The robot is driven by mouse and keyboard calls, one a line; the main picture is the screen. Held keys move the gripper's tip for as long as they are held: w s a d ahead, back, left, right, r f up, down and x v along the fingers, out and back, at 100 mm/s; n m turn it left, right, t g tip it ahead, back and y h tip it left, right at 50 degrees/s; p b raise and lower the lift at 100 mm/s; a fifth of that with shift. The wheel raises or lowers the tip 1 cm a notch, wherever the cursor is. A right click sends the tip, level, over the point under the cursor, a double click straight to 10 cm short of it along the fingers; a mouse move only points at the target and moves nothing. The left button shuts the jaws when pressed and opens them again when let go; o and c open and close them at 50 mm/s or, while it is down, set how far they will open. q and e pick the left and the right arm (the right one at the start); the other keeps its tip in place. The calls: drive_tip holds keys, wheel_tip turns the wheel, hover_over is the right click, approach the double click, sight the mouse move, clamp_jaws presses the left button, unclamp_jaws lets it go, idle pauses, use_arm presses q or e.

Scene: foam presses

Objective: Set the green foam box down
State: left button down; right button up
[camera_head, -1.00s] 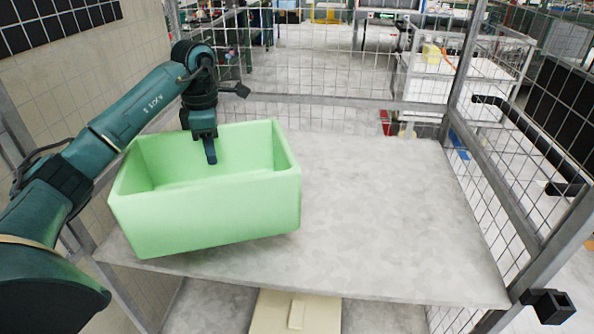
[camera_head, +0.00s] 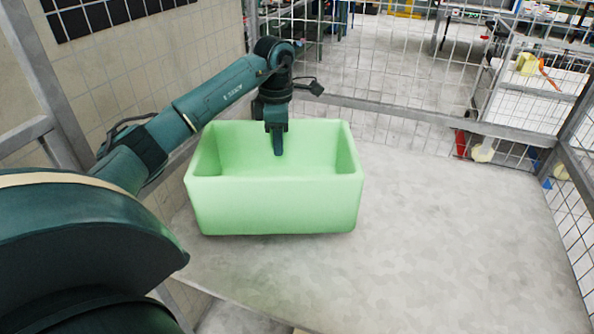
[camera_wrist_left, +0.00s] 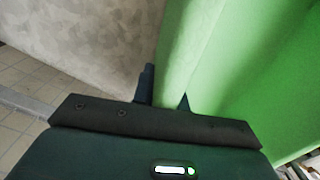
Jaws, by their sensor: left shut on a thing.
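The green foam box (camera_head: 275,205) is an open-topped light green bin. It is upright over the left part of a grey shelf surface (camera_head: 450,235) in the head view. My left gripper (camera_head: 278,145) is shut on the box's far wall, with one finger showing inside the box. In the left wrist view, the fingers (camera_wrist_left: 165,95) straddle the wall of the green box (camera_wrist_left: 250,75). A dark shadow lies under the box's front edge; I cannot tell whether its bottom touches the surface. My right gripper is not in view.
A wire mesh fence with metal rails (camera_head: 400,112) borders the shelf at the back and right. A tiled wall (camera_head: 150,75) stands at the left. The shelf is bare to the right of the box. Behind the fence is a white cart (camera_head: 535,100).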

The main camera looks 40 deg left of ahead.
sight(280, 166)
use_arm(q)
drive_tip(key=shift+f, duration=3.55)
drive_tip(key=shift+f, duration=0.2)
drive_tip(key=c, duration=1.4)
unclamp_jaws()
drive_tip(key=shift+r, duration=0.1)
wheel_tip(280, 166, up, 12)
drive_tip(key=shift+r, duration=0.1)
